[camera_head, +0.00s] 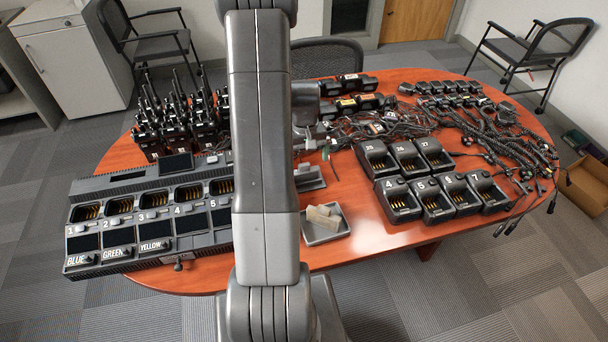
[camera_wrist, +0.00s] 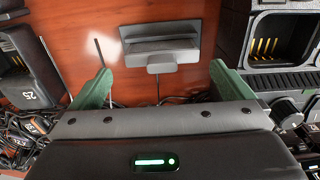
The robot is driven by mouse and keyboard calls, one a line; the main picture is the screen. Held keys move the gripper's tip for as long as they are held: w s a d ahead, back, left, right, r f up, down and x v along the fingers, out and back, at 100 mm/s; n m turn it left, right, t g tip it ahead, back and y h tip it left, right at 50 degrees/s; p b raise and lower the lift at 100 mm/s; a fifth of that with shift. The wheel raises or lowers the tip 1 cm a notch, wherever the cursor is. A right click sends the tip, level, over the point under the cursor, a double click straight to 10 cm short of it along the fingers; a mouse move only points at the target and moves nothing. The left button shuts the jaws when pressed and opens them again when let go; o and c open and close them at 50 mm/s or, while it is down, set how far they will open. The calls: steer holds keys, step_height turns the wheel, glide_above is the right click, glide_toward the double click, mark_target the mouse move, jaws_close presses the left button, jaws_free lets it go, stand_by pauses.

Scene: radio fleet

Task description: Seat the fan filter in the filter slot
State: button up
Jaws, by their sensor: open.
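In the wrist view, my gripper (camera_wrist: 161,70) is open, its two green fingers apart and empty. A grey holder with a dark, flat, slotted-looking piece (camera_wrist: 161,45) and a small grey tab (camera_wrist: 161,63) lies ahead; the tab is between the finger lines, not visibly touched. The piece may be the fan filter; I cannot tell for sure. In the head view, the holder (camera_head: 311,180) is partly behind my arm. The long charger bank (camera_head: 100,185) is at left, with a dark rectangular recess (camera_head: 128,177) in its top rear, possibly the filter slot.
A small grey tray (camera_head: 325,238) with beige blocks (camera_head: 323,215) is near the table's front edge. Several single chargers (camera_head: 435,200) stand at right. Radios (camera_head: 175,120) crowd the back left. Tangled cables (camera_head: 470,130) cover the back right. Bare tabletop (camera_head: 345,185) surrounds the holder's right side.

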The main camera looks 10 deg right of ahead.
mark_target(304, 164)
steer(key=shift+a+f+p, duration=0.1)
steer(key=shift+f+p, duration=0.35)
steer(key=shift+f, duration=1.8)
steer(key=shift+c, duration=0.2)
steer(key=c, duration=0.7)
steer(key=shift+w+r, duration=0.1)
